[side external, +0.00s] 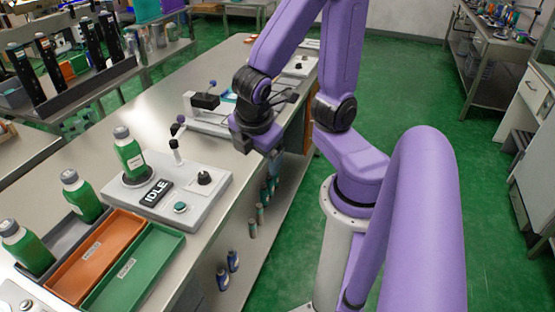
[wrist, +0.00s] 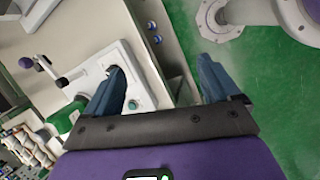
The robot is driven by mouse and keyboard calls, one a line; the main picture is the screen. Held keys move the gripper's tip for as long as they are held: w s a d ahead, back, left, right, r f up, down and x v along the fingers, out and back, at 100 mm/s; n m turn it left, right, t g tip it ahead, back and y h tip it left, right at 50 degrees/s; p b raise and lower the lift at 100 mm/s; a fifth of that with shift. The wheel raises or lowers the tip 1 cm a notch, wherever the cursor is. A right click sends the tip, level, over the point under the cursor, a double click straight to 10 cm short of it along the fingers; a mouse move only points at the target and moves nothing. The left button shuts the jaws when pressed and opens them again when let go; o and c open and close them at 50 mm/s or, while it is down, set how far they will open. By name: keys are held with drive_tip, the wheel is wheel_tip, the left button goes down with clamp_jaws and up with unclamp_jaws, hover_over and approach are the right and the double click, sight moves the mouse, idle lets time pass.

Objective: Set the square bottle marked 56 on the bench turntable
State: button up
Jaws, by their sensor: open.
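A green bottle (side external: 129,155) with a grey cap and white label stands upright on the round turntable (side external: 137,178) of the grey bench machine. Two similar green bottles are at the left: one (side external: 81,196) stands in the dark grey tray (side external: 68,237), the other (side external: 26,247) leans there. No label number is legible, so I cannot tell which is 56. My gripper (wrist: 160,72) is open and empty in the wrist view, above the bench edge. In the side view its wrist is right of the machine, well apart from the bottles; its fingers are not clear there.
The machine has an IDLE display (side external: 157,192), a button (side external: 181,208), a black knob (side external: 204,178) and a raised arm (side external: 176,146). An orange tray (side external: 97,254) and a green tray (side external: 135,268) lie in front. A second device (side external: 206,101) stands farther back. Bare bench lies behind the machine.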

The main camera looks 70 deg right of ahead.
drive_tip(key=s+a+r+m+g+y, duration=0.1)
drive_tip(key=s+a+m+y, duration=0.1)
drive_tip(key=s+a+y, duration=0.1)
drive_tip(key=s+y, duration=0.1)
drive_tip(key=s, duration=0.1)
drive_tip(key=shift+s+r, duration=0.4)
idle(0.8)
